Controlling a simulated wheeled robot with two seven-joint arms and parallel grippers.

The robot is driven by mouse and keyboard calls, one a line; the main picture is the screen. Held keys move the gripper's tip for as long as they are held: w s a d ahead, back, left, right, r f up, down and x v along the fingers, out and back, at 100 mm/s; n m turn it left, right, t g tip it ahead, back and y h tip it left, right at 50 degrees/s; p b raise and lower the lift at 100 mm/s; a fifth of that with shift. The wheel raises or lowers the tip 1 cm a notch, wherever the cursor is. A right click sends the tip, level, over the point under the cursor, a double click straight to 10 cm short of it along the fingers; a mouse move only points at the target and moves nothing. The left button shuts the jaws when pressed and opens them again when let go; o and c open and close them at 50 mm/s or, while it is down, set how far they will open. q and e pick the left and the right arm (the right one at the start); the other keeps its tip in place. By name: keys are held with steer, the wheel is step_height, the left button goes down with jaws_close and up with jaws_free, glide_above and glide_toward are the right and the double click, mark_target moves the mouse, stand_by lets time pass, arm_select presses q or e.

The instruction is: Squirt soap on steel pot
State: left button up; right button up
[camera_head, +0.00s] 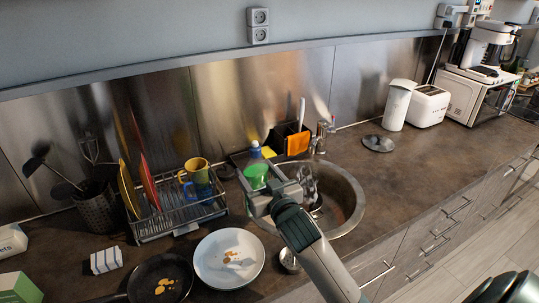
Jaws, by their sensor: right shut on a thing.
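My right gripper (272,194) is over the left side of the sink, shut on a green soap bottle (256,174). The gripper hides the bottle's lower part. A shiny steel object, perhaps the steel pot (308,183), shows in the sink just right of the gripper. The gripper partly covers it, so its full shape cannot be told. The bottle appears upright and left of this object. My left gripper is not in view.
A dish rack (178,221) with plates and mugs stands left. A white plate (229,259) and a black pan (160,269) with food scraps lie in front. The counter right of the sink (430,145) is mostly clear.

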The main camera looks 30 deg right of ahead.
steer(key=s+a+f+n+y+b, duration=0.1)
steer(key=s+a+f+b, duration=0.2)
steer(key=s+a, duration=0.7)
steer(key=shift+a+y, duration=0.4)
steer(key=shift+a, duration=0.3)
steer(key=shift+s, duration=0.1)
